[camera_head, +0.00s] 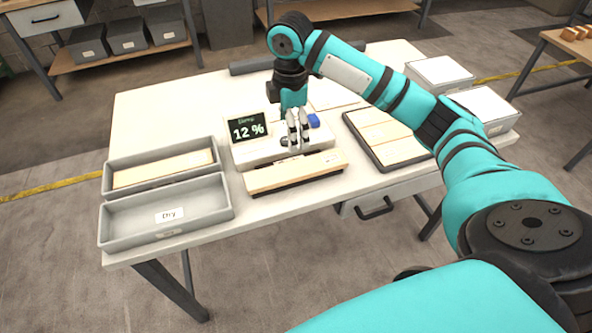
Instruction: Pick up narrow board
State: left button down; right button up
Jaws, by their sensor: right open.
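A pale narrow board (297,172) lies lengthwise on a dark low support at the table's front edge, before a white meter unit (245,152). The meter's screen (249,128) reads 12 %. My right gripper (298,143) points down over the meter unit, just behind the board. Its fingers look empty, and it is open. Whether the fingertips touch anything below cannot be told. Another pale board (165,168) lies in the rear grey bin (112,192). More pale boards (392,133) lie in a dark tray (376,163) on the right. My left gripper is not in view.
A grey bin labelled Dry (215,212) stands empty at the table's front left. A blue part (314,121) sits beside my right gripper. White boxes (440,72) stand at the table's right end. The table's rear left (160,115) is clear.

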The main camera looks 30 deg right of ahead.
notch_tip(320, 180, up, 2)
jog(key=d, duration=0.2)
jog(key=p, duration=0.1)
send_over(297, 168)
notch_tip(297, 168, down, 12)
jog(key=shift+r, duration=0.2)
jog(key=shift+f+p, duration=0.6)
jog(key=shift+f, duration=2)
jog(key=c, duration=1.4)
jog(key=shift+r, duration=0.15)
jog(key=shift+r, duration=0.65)
notch_tip(297, 168, up, 2)
jog(key=shift+s+b, duration=0.15)
jog(key=shift+b, duration=0.35)
jog(key=shift+s+d+r+b, duration=0.25)
jog(key=shift+s+d+b, duration=0.05)
jog(key=shift+s, duration=2.25)
jog(key=shift+s+d+r+b, duration=0.25)
jog(key=shift+s, duration=2.35)
jog(key=shift+s+d+r+b, duration=0.25)
jog(key=shift+s+d+b, duration=0.05)
jog(key=shift+s, duration=2.25)
